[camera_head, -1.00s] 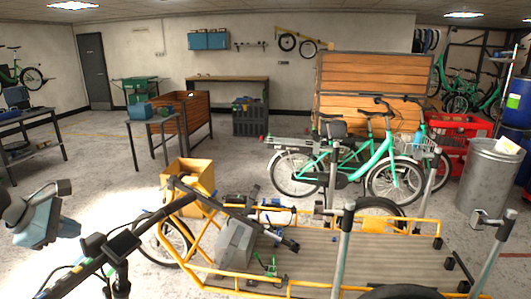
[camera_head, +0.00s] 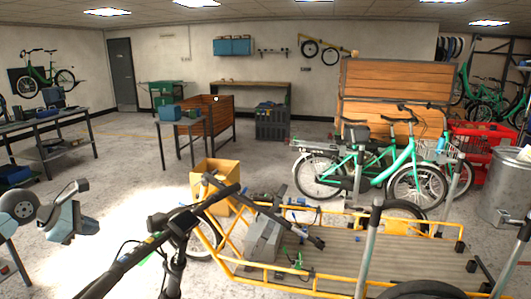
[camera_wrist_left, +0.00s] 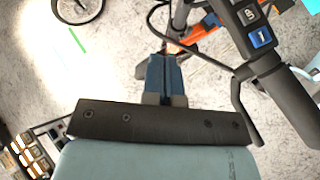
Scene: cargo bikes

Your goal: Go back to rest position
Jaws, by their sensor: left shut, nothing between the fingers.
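My left gripper (camera_head: 84,226) is at the lower left in the head view, to the left of the cargo bike's black handlebar (camera_head: 122,262). In the left wrist view its two blue fingers (camera_wrist_left: 163,62) are together with nothing between them, above the speckled floor. My right gripper is in neither current view.
The yellow cargo bike (camera_head: 340,283) fills the lower middle, with a cardboard box (camera_head: 210,174) beyond it. A green bike (camera_head: 370,165) stands behind. A workbench (camera_head: 50,125) is at the left.

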